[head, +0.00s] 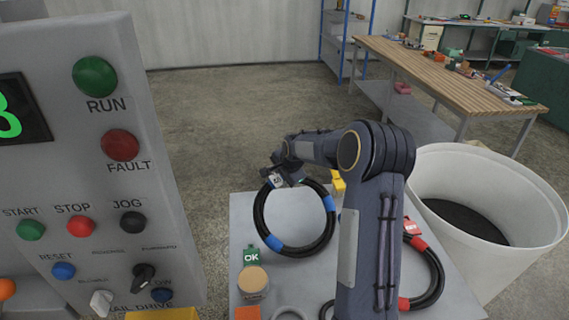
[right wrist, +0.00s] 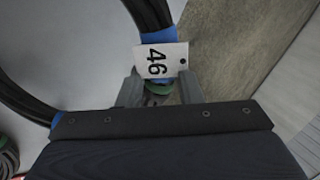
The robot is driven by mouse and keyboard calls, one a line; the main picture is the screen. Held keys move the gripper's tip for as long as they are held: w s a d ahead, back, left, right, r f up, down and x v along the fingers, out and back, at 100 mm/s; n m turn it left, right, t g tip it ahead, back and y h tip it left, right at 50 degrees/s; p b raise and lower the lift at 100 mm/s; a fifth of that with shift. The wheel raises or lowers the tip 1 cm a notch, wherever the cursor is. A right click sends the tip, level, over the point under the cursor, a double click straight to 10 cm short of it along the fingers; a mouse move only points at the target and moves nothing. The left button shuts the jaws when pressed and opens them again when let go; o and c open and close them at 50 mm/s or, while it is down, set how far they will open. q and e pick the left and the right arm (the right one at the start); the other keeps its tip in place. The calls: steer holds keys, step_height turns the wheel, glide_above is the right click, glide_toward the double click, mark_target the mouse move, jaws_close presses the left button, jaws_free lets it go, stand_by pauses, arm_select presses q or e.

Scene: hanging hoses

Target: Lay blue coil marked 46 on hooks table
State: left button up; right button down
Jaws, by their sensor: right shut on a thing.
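The blue coil (head: 301,252) is a black hose ring with blue bands. My right gripper (head: 280,181) is shut on its upper left part in the head view. The ring shows over the grey table (head: 243,208); I cannot tell whether its lower side touches the top. In the right wrist view a blue band (right wrist: 157,36) and a white tag marked 46 (right wrist: 160,61) are at the fingers (right wrist: 158,92), with something green between them. A second black coil with red bands (head: 435,271) lies at the right, partly behind my arm. My left gripper is not in view.
A green OK card (head: 251,257) and a round beige-topped container (head: 253,282) are on the table's left side. An orange block (head: 247,313) is at the front. A control panel (head: 150,200) stands left, a large white bin (head: 545,215) right.

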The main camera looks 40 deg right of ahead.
arm_select(q)
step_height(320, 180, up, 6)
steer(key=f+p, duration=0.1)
steer(key=p, duration=0.4)
arm_select(e)
steer(key=w+f+g, duration=0.1)
steer(key=f, duration=0.2)
steer(key=w+f+g, duration=0.2)
steer(key=f, duration=0.1)
steer(key=w+f+g+b, duration=0.1)
steer(key=f+g, duration=0.1)
steer(key=f, duration=0.2)
steer(key=shift+w+d+y, duration=0.3)
steer(key=shift+d, duration=0.05)
steer(key=shift+w+f+g+b, duration=0.3)
steer(key=shift+f+b, duration=0.5)
steer(key=shift+b, duration=0.2)
steer(key=shift+w+d+f+b, duration=0.1)
steer(key=shift+f+b, duration=0.2)
steer(key=shift+b, duration=0.45)
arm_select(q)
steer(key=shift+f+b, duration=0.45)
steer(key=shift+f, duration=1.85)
arm_select(e)
steer(key=shift+f+g, duration=0.1)
steer(key=shift+g, duration=0.3)
steer(key=c, duration=1)
jaws_free()
steer(key=shift+o, duration=0.3)
